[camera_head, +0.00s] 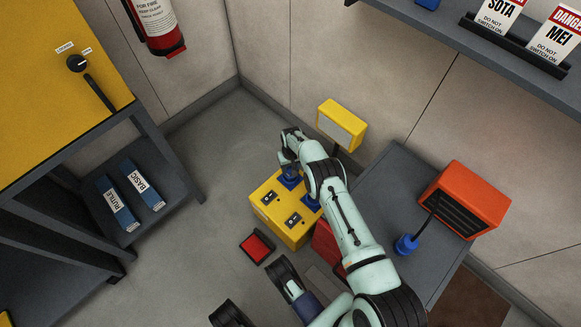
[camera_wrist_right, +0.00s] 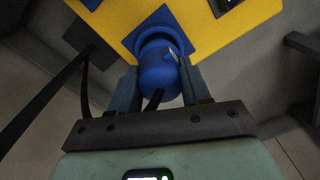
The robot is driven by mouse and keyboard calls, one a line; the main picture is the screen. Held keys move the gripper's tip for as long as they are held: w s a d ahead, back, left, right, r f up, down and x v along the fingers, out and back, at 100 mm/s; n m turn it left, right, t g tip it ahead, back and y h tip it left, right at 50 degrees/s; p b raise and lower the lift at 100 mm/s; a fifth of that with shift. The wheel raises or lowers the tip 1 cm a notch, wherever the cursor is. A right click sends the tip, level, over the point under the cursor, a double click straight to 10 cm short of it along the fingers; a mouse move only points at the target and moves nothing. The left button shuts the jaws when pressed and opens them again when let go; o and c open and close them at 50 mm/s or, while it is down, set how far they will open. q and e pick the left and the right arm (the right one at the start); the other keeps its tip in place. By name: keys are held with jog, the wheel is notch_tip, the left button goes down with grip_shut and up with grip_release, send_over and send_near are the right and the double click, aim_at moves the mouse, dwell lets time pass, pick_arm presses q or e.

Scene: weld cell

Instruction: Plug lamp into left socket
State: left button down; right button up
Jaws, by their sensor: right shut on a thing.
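The yellow power box (camera_head: 268,212) stands on the floor side of the bench, with two black switches and blue sockets on top. My right gripper (camera_head: 288,168) is over its left socket, shut on a blue plug (camera_wrist_right: 158,78). In the right wrist view, the plug points into the square blue socket plate (camera_wrist_right: 150,24) and meets its round collar; how deep it sits I cannot tell. A black cable runs from the plug's back. The second socket (camera_head: 309,203) is partly hidden by my right arm. The lamp (camera_head: 342,124) has a yellow housing and stands behind the box.
An orange heater (camera_head: 466,198) stands on the grey bench (camera_head: 392,190), with a loose blue plug (camera_head: 405,244) beside it. A red-topped pad (camera_head: 257,246) lies left of a red object (camera_head: 327,243). A yellow-topped cabinet (camera_head: 60,80) stands at left.

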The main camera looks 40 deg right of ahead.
jog(key=shift+f, duration=0.6)
dwell(0.3)
jog(key=o, duration=0.9)
jog(key=shift+o, duration=0.2)
jog(key=shift+r+p, duration=1.6)
jog(key=shift+r, duration=1)
jog(key=shift+d+r+p, duration=0.1)
jog(key=shift+r+p, duration=1.2)
jog(key=shift+r, duration=1.55)
